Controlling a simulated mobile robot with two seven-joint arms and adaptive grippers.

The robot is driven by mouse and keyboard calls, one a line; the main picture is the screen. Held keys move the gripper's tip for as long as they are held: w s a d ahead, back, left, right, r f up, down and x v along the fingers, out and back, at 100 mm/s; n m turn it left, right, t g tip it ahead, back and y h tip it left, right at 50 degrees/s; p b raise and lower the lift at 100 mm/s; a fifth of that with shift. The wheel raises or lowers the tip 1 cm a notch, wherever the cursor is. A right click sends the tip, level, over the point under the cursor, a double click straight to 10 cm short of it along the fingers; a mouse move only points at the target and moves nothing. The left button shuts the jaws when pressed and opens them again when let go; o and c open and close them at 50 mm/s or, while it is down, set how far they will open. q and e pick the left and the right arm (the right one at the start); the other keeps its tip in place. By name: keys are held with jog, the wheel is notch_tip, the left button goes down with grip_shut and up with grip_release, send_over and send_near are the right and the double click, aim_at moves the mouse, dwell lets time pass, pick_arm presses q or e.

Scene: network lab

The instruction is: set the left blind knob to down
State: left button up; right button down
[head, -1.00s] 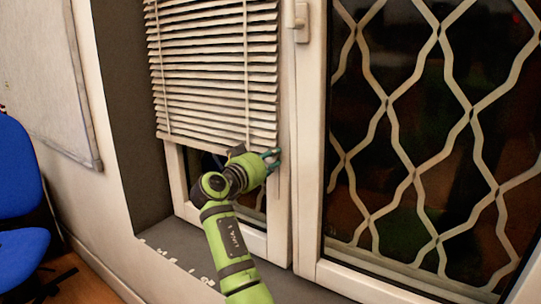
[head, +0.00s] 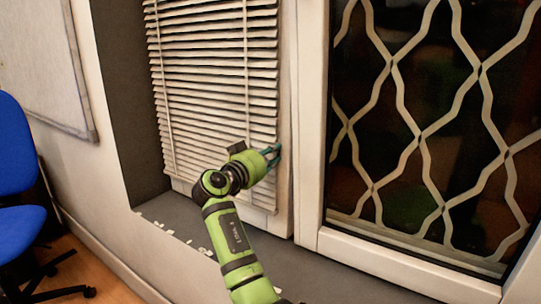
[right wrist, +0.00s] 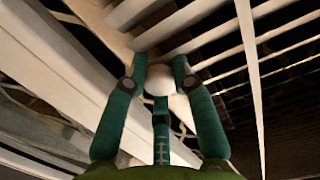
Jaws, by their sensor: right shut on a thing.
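The left blind (head: 205,90) is a set of pale horizontal slats over the left window panel. Its slats reach down close to the sill. My right gripper (head: 272,156) is at the right edge of this blind, beside the window frame. In the right wrist view my right gripper (right wrist: 160,64) has its teal fingers closed around a small round white knob (right wrist: 159,80). The knob is hidden by the gripper in the head view. The slats also show in the right wrist view (right wrist: 225,55). My left gripper is not in view.
A window with a wavy white grille (head: 430,130) is to the right of the blind. A dark grey sill (head: 190,232) runs below. A blue chair (head: 15,165) stands at the left, and a whiteboard (head: 45,60) hangs on the left wall.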

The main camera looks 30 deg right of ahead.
jog(key=shift+f, duration=0.45)
jog(key=c, duration=1)
grip_release()
jog(key=shift+a+r, duration=0.1)
jog(key=shift+r, duration=0.1)
jog(key=v, duration=1.1)
jog(key=shift+s+a+f, duration=0.1)
jog(key=shift+s+a, duration=0.05)
jog(key=shift+a, duration=0.25)
